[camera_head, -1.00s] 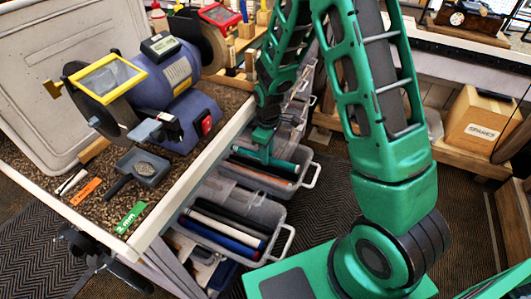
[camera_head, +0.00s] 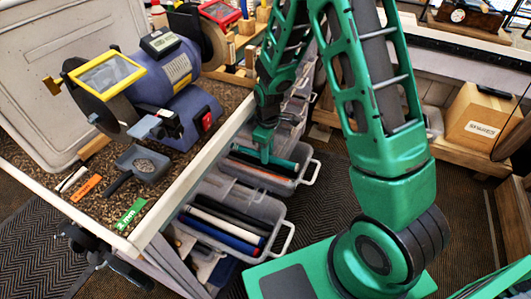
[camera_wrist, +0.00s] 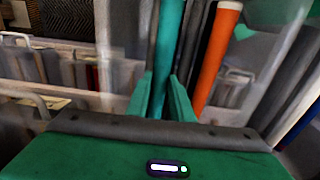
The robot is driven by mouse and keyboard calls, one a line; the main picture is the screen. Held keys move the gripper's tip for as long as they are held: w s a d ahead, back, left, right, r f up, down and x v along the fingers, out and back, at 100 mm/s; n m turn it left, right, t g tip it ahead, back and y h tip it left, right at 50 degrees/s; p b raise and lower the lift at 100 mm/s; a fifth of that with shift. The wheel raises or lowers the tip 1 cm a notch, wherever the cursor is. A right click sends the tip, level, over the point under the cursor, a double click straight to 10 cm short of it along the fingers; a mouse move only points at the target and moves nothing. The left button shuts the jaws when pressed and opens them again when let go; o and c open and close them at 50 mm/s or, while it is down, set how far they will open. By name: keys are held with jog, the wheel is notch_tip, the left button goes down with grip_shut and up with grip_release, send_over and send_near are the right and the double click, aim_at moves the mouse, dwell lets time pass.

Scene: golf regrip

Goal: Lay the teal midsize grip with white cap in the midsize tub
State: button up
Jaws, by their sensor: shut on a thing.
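My gripper (camera_head: 265,155) is shut on the teal grip (camera_head: 283,163), low over the farther grey tub (camera_head: 303,176). The teal grip also shows in the wrist view (camera_wrist: 168,45), running up between my fingers (camera_wrist: 160,98). Its white cap is not distinguishable. An orange grip (camera_wrist: 215,60) lies beside it in the wrist view, with dark grips between and around them. The head view cannot tell whether the teal grip rests on the others or hangs just above them. No readable label shows which tub is midsize.
A nearer grey tub (camera_head: 288,240) holds several black, white, blue and red grips. The workbench (camera_head: 185,195) with a blue grinder (camera_head: 165,75) stands close on the left, its edge beside the tubs. Carpet is clear right of the tubs.

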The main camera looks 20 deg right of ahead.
jog(key=o, duration=1.1)
jog(key=shift+c, duration=0.2)
jog(key=shift+r, duration=0.1)
notch_tip(320, 180, up, 11)
jog(key=shift+f, duration=0.2)
